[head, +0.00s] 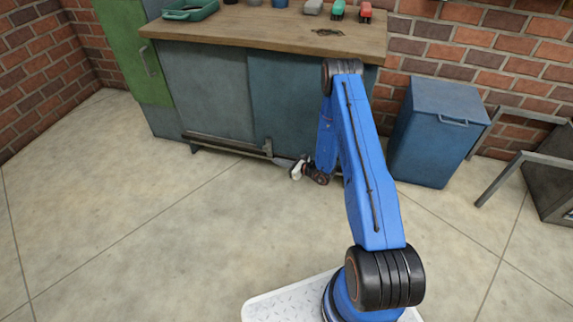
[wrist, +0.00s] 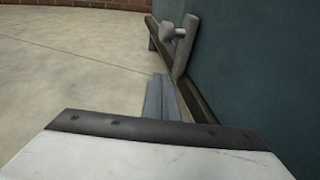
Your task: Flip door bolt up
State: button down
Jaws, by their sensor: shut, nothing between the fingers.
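The grey door bolt (wrist: 184,50) stands at the lower edge of the blue-grey cabinet doors in the wrist view, with a round knob (wrist: 173,32) sticking out to the left from its upright bar. In the head view the bolt (head: 268,147) is small, near the bottom of the cabinet where the two doors meet. My gripper (wrist: 162,82) is shut and empty, low beside the door, its tips pointing toward the bolt from just below it. In the head view my gripper (head: 281,161) is close to the bolt's right; whether it touches cannot be told.
The cabinet has a wooden worktop (head: 260,32) with a green tray (head: 190,10) and several small items. A blue bin (head: 435,135) stands right of my arm, beside a metal frame (head: 515,160). The floor in front and left is clear.

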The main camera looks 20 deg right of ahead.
aim_at(268, 148)
jog(key=shift+w+a+r, duration=0.55)
jog(key=shift+w+r, duration=0.15)
jog(key=shift+r, duration=0.15)
jog(key=shift+w+a+r, duration=0.5)
jog(key=shift+w+r, duration=0.15)
jog(key=shift+r, duration=0.15)
jog(key=shift+r, duration=1.8)
